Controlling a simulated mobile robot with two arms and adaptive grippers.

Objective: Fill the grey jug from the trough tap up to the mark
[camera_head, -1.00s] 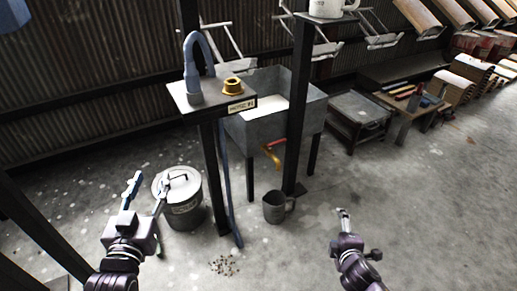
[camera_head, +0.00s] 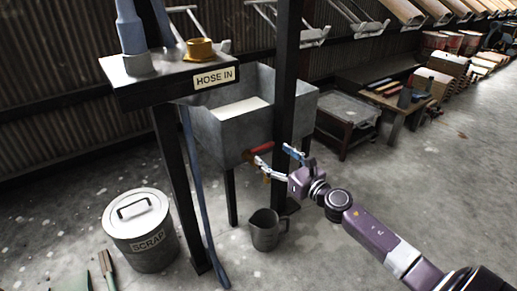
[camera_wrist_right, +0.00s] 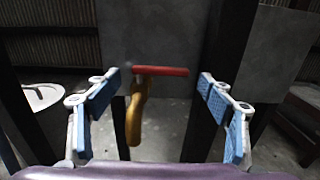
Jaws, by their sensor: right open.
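The grey jug (camera_head: 264,233) stands upright on the floor below the trough (camera_head: 228,133), with its handle to the right; its contents and mark cannot be made out. The trough tap has a red lever (camera_head: 261,149); in the right wrist view the lever (camera_wrist_right: 160,70) lies level above a brass spout (camera_wrist_right: 136,115). My right gripper (camera_head: 272,158) is open at the tap. In its wrist view, the blue-padded fingers (camera_wrist_right: 158,88) stand either side of the lever with gaps; contact is not visible. My left gripper is not in view.
A black post (camera_head: 288,100) rises right beside the trough. A "HOSE IN" shelf (camera_head: 150,85) with a brass fitting (camera_head: 200,49) stands left, a blue hose (camera_head: 197,190) hanging below. A lidded scrap bin (camera_head: 147,247) is at lower left. Floor on the right is open.

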